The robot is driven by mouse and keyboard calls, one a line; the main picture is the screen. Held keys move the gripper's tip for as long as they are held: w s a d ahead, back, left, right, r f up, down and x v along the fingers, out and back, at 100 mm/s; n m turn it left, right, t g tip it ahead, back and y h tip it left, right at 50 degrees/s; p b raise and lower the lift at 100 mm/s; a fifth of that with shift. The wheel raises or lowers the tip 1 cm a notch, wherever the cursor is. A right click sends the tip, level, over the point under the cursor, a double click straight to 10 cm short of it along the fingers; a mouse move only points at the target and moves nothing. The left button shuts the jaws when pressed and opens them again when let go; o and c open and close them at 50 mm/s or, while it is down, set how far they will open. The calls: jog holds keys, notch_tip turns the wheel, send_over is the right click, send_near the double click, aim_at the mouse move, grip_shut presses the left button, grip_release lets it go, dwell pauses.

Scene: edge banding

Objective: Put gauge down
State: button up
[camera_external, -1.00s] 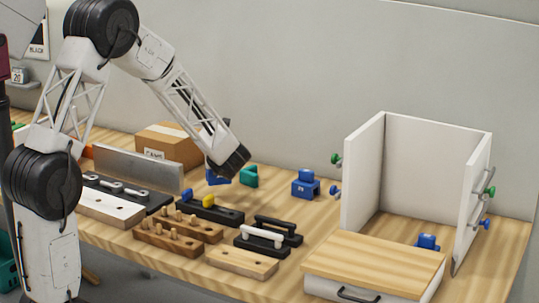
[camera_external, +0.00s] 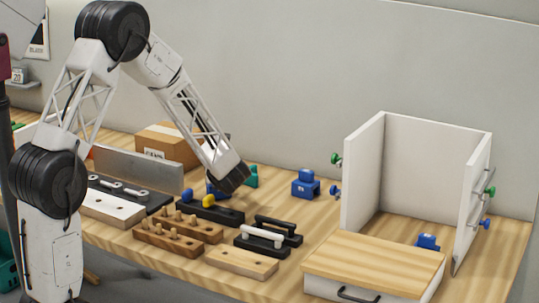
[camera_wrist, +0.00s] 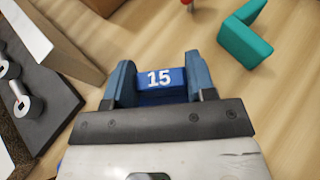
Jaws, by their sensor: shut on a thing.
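The gauge is a blue block marked "15" (camera_wrist: 161,79) in the wrist view. It sits between the two blue-grey fingers of my gripper (camera_wrist: 160,72), which is shut on it. In the external view my gripper (camera_external: 222,186) points down near the back of the bench, behind the black rack with blue and yellow pieces (camera_external: 213,208). Only a bit of the blue gauge (camera_external: 213,189) shows there beside my wrist. I cannot tell whether it touches the bench.
A teal angled piece (camera_wrist: 246,36) lies close by on the right. A black holder with metal pieces (camera_wrist: 38,100) is at left. Another blue block (camera_external: 305,184) stands to the right, before the white open cabinet (camera_external: 425,155). Wooden racks (camera_external: 178,225) are in front.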

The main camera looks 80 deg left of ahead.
jog(key=shift+f, duration=0.1)
jog(key=o, duration=1)
jog(key=shift+c, duration=0.2)
jog(key=shift+d, duration=0.1)
jog(key=v, duration=1.2)
dwell(0.5)
